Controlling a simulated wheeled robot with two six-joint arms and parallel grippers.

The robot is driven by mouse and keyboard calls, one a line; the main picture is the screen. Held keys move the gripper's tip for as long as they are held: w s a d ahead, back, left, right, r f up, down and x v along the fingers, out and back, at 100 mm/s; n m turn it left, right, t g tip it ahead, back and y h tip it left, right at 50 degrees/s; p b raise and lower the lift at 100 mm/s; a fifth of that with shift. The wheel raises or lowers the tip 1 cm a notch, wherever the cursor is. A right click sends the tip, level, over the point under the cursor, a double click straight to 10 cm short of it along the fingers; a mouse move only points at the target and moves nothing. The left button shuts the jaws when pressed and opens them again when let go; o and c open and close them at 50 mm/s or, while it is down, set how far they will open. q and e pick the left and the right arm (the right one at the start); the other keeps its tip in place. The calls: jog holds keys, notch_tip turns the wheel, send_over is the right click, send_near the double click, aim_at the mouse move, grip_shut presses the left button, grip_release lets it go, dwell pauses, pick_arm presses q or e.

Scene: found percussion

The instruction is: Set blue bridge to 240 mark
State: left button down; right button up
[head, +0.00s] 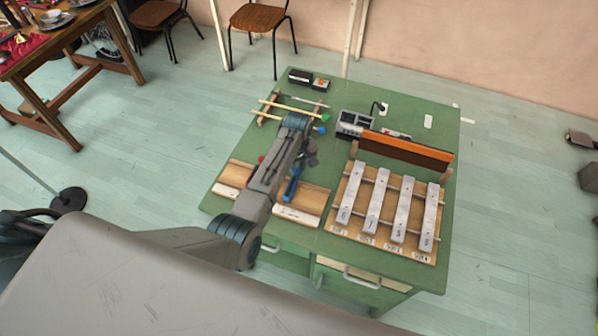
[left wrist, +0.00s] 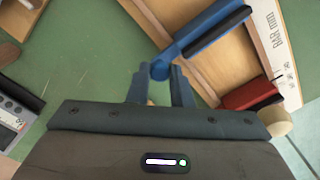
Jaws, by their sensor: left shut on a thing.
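The blue bridge (head: 292,188) is a blue bar with a dark strip along its top. It lies over the wooden board (head: 308,198) at the front left of the green table. My left gripper (left wrist: 160,76) is shut on the blue bridge's near end; the bridge (left wrist: 205,32) reaches up and right over the board (left wrist: 212,72) in the left wrist view. Whether it touches the board cannot be told. A white scale strip (left wrist: 276,45) marked in mm runs along the board; the 240 mark cannot be read. My right gripper is not in view.
A red block (left wrist: 250,93) sits at the board's edge. Metal bars on a wooden frame (head: 388,210) stand to the right, with an orange-topped panel (head: 405,147) behind. Mallets (head: 285,110) and a grey device (head: 352,124) lie farther back.

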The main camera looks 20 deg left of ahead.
pick_arm(q)
jog(key=c, duration=1.6)
grip_release()
jog(key=o, duration=0.3)
jog(key=shift+d+r, duration=0.1)
jog(key=shift+r, duration=0.45)
notch_tip(320, 180, up, 10)
jog(key=b, duration=0.2)
jog(key=shift+b, duration=0.35)
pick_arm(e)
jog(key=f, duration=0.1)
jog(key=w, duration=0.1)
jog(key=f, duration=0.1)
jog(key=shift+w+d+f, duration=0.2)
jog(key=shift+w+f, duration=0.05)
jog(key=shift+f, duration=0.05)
pick_arm(q)
jog(key=shift+f, duration=0.15)
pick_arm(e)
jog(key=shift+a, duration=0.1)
